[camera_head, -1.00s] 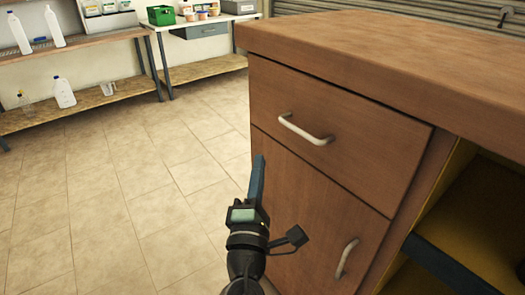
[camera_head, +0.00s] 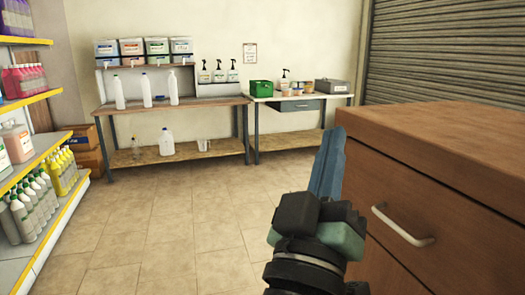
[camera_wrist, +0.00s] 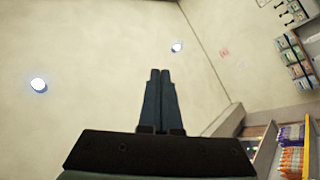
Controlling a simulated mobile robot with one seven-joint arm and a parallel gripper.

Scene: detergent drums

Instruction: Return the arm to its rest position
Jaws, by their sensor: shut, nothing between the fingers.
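My gripper (camera_head: 327,165) shows at the lower right of the head view, pointing up and away, in front of the left side of a wooden cabinet (camera_head: 450,185). In the wrist view its two dark blue fingers (camera_wrist: 159,80) lie side by side, pressed together, with nothing between them. The wrist view looks up at a pale ceiling and wall, tilted. My gripper holds nothing. I cannot tell from the head view how close it is to the cabinet.
The cabinet's drawer handle (camera_head: 402,226) is at right. A shelf of bottles (camera_head: 40,42) stands at left. A wooden workbench (camera_head: 170,103) with white bottles and a white table (camera_head: 300,99) with a green crate (camera_head: 261,91) stand at the back. The tiled floor (camera_head: 170,235) between is clear.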

